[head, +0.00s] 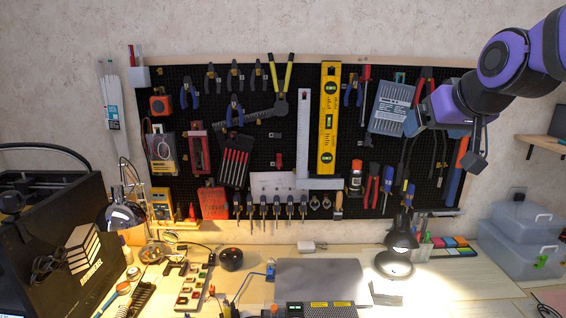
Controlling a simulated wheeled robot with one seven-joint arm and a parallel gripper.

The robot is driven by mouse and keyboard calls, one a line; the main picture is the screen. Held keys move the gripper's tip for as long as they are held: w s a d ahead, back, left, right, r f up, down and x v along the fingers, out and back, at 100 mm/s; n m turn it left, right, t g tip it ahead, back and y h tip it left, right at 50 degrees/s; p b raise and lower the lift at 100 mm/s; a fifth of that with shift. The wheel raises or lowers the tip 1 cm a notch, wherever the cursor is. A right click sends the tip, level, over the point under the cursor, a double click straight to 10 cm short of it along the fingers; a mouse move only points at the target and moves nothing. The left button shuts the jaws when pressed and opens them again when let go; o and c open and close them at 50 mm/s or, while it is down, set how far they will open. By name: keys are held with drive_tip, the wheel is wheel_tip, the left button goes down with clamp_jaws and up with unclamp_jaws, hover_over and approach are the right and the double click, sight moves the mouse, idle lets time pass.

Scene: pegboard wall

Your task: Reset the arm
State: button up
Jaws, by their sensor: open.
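My purple and dark grey arm comes in from the upper right corner, in front of the right part of the pegboard. My gripper (412,122) is at the arm's left end and points left, in front of the tools beside a grey drill-bit case (390,107). It is open, and I see nothing held in it. The fingers are small and dark against the black board, so their exact gap is hard to make out.
The black pegboard (275,150) holds pliers, a yellow level (329,117) and a white square (303,130). Below, the workbench carries a lit lamp (400,240), a grey mat (320,280) and a power strip (192,287). Clear boxes (522,240) stand right.

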drive_tip(key=s+d+f+g, duration=0.1)
drive_tip(key=s+f, duration=0.3)
drive_tip(key=s, duration=0.6)
drive_tip(key=s+d+f+g+h, duration=0.1)
drive_tip(key=s+f+g, duration=0.2)
drive_tip(key=s, duration=0.8)
drive_tip(key=shift+d+f+m+g, duration=0.3)
drive_tip(key=shift+f+g, duration=0.1)
drive_tip(key=shift+g, duration=0.1)
